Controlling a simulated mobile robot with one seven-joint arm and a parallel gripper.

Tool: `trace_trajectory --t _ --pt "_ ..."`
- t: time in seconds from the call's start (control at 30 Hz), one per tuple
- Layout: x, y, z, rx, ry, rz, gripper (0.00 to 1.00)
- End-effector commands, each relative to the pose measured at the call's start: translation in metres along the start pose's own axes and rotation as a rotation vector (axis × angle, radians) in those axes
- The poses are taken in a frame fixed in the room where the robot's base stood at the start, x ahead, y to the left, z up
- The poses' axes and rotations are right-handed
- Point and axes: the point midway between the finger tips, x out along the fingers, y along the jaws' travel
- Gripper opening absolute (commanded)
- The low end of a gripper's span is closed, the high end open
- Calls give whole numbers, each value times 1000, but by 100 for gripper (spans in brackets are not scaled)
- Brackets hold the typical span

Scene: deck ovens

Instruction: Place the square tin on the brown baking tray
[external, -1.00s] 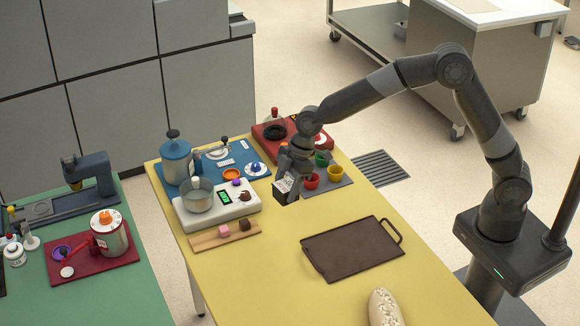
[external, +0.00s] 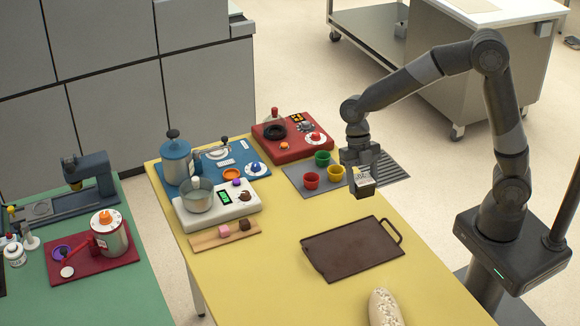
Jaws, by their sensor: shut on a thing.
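The square tin (external: 364,190) is small and dark with a pale, printed upper part. My gripper (external: 361,170) is shut on it and holds it up near the table's right edge. In the picture it shows above the tray's handle end, apart from the tray. The brown baking tray (external: 350,250) lies flat and empty on the yellow table, with a handle at its right end. The fingertips are small in the picture and partly merge with the tin.
A grey mat (external: 298,180) with red, yellow and green cups lies just left of my gripper. A white scale (external: 212,216) with a bowl and a wooden board (external: 205,241) stand left of the tray. A speckled loaf (external: 384,308) lies at the front. Yellow table around the tray is clear.

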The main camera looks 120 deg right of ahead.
Motion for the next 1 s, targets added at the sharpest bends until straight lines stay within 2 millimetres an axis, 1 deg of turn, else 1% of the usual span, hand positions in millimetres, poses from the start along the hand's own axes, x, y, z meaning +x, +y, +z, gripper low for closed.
trace_trajectory --t 0.1,0.17,0.27,0.5,0.6,0.7,0.87,0.97,1.0 --pt "1 -10 -6 -63 -1 -26 26" --pt "4 -10 -8 -81 0 -34 26" --pt "17 -2 -16 -90 1 -38 26" --pt "64 34 -41 -89 1 -39 26" --pt "81 48 -51 -88 1 -39 26" --pt "92 58 -57 -86 0 -36 26" --pt "100 64 -60 -84 -1 -34 26" --pt "108 64 -57 -83 0 -35 26" --pt "114 63 -55 -82 1 -37 26"
